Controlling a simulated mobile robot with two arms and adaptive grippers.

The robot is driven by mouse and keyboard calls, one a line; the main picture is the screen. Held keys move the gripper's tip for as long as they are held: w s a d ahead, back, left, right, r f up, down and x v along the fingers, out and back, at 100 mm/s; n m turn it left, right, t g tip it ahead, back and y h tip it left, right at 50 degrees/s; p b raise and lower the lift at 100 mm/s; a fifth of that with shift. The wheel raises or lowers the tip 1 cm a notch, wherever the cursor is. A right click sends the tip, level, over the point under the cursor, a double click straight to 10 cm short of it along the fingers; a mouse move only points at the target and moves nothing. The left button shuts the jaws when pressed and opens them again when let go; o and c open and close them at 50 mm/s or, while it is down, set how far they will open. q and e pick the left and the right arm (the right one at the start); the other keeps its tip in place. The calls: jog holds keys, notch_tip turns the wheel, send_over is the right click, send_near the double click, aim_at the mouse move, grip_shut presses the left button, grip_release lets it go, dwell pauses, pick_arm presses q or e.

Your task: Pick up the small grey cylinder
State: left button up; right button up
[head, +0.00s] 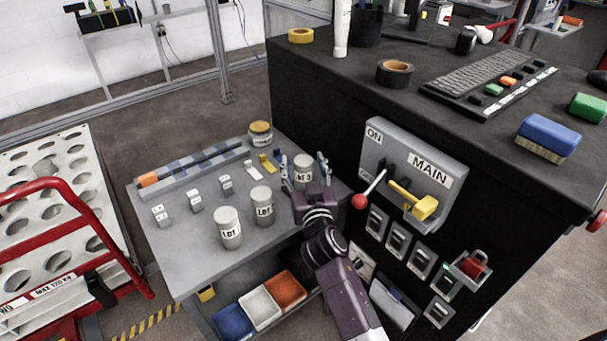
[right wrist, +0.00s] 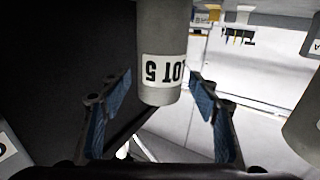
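Three grey cylinders with LOT labels stand upright on the small grey table. The one labelled LOT 5 in the right wrist view (right wrist: 160,25) is the far right cylinder (head: 303,162) in the head view. My right gripper (head: 304,172) is open, with a finger on either side of this cylinder. In the right wrist view the blue-padded fingers (right wrist: 160,88) stand apart, and the cylinder shows between them. Whether a pad touches it, I cannot tell. The other two cylinders (head: 229,228) (head: 262,206) stand to the left. My left gripper is not in view.
The grey table (head: 185,260) also holds small white blocks (head: 195,202), a yellow-lidded jar (head: 260,134) and a blue-grey rack (head: 205,160). A black cabinet with a red-knobbed lever (head: 360,201) and yellow handle (head: 424,208) stands close to the right of my right arm.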

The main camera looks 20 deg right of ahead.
grip_shut()
jog(key=shift+r, duration=0.1)
jog(key=shift+r, duration=0.1)
